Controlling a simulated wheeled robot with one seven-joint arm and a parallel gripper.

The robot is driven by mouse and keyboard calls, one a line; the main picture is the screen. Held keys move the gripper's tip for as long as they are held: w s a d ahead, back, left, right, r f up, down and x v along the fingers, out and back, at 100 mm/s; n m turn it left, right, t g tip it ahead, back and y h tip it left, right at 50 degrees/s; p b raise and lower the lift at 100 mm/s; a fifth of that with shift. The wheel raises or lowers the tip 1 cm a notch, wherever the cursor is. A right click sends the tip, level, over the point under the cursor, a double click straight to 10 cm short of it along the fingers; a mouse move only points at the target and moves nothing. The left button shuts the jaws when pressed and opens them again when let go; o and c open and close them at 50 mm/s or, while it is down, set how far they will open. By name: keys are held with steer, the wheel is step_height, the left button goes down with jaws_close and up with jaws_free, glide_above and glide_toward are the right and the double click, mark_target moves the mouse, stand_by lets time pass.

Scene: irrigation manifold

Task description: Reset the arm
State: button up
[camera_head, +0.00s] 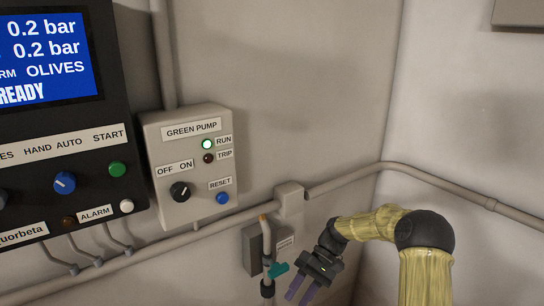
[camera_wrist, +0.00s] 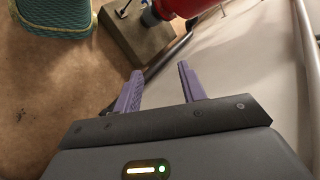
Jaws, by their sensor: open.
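My gripper (camera_head: 301,289) shows at the lower right of the head view, at the end of my yellow-sleeved arm. Its two purple fingers point down and left. In the wrist view the gripper (camera_wrist: 158,88) has its fingers apart with nothing between them. It is beside a small pipe with a teal valve handle (camera_head: 278,269); I cannot tell whether they touch.
The green pump box (camera_head: 171,211) is on the wall, its RUN lamp (camera_head: 207,144) lit. A dark control panel (camera_head: 70,120) is at left. A pipe (camera_head: 345,181) crosses the wall. The wrist view shows a green woven container (camera_wrist: 55,18), a red object (camera_wrist: 185,7) and floor.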

steer(key=s+d+r+m+t+h+p, duration=0.1)
steer(key=s+d+r+m+t+h, duration=0.1)
steer(key=s, duration=0.6)
steer(key=s+d+r+m+t+h+p, duration=0.1)
steer(key=s+d+r+t+h+p, duration=0.1)
steer(key=s+d+r+t+h, duration=0.3)
steer(key=s+d+r+t, duration=0.1)
steer(key=s+r+t, duration=0.1)
steer(key=s+t, duration=0.1)
steer(key=shift+s+r+m+h, duration=0.3)
steer(key=shift+s+r+m, duration=0.05)
steer(key=shift+s+m, duration=0.05)
stand_by(0.4)
